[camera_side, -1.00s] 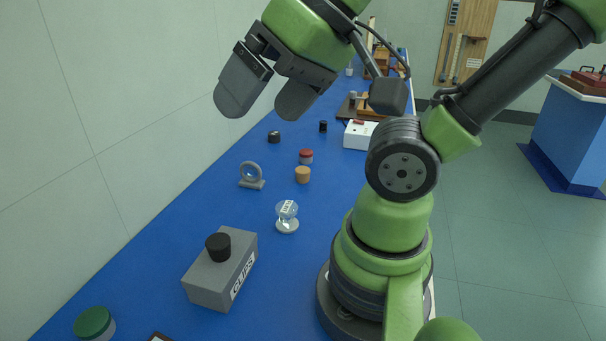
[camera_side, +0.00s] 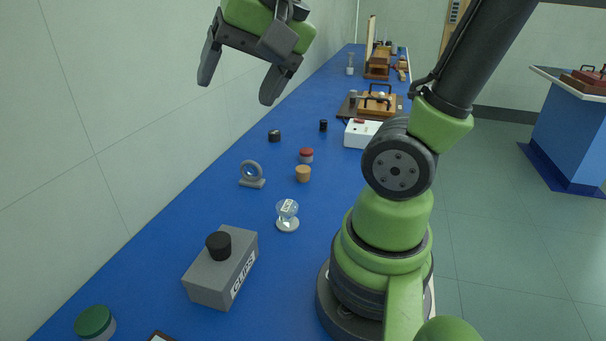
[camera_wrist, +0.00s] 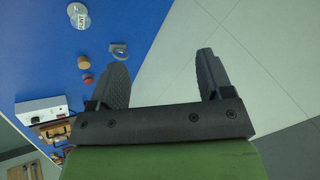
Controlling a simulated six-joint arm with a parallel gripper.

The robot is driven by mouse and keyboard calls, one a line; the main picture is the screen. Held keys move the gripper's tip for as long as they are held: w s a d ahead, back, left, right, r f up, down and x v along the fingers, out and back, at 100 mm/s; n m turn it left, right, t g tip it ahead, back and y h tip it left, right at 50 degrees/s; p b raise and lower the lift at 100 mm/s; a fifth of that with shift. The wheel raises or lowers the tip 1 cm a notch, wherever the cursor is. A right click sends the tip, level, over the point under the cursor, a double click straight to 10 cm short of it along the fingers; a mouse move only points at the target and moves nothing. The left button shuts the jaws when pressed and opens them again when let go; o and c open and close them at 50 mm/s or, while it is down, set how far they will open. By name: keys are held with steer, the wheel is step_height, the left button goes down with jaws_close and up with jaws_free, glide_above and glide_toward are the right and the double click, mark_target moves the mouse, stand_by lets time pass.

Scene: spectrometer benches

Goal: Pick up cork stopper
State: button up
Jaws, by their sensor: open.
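The cork stopper (camera_side: 303,174) is a small tan cylinder standing on the blue bench, just in front of a red-capped jar. It also shows in the wrist view as a tan disc (camera_wrist: 84,62), left of my fingers. My gripper (camera_side: 236,92) is open and empty, high above the bench and up and to the left of the cork in the side view. In the wrist view its two fingers (camera_wrist: 161,75) are spread apart with nothing between them but pale wall and floor or bench edge behind.
Near the cork stand the red-capped jar (camera_side: 306,155), a grey ring-shaped lens holder (camera_side: 251,174) and a glass ball on a base (camera_side: 287,215). A grey CLIPS box (camera_side: 222,268) with a black knob stands nearer. A white box (camera_side: 361,134) stands behind. The wall borders the bench at left.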

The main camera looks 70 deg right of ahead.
steer(key=w+d+f+m+g+h, duration=0.1)
steer(key=w+d+f+m, duration=0.15)
steer(key=d+m, duration=0.3)
steer(key=w+d+f+m+g, duration=0.1)
steer(key=w+d+m, duration=0.3)
steer(key=d+m, duration=0.15)
steer(key=m+g, duration=0.4)
steer(key=m, duration=1.3)
glide_toward(303, 168)
steer(key=shift+m, duration=0.3)
steer(key=f, duration=0.4)
steer(key=shift+d+f, duration=0.1)
steer(key=shift+d, duration=0.25)
steer(key=shift+a+f, duration=0.1)
steer(key=shift+f, duration=1.4)
steer(key=shift+a+f, duration=0.15)
steer(key=shift+f, duration=1.4)
steer(key=c, duration=1)
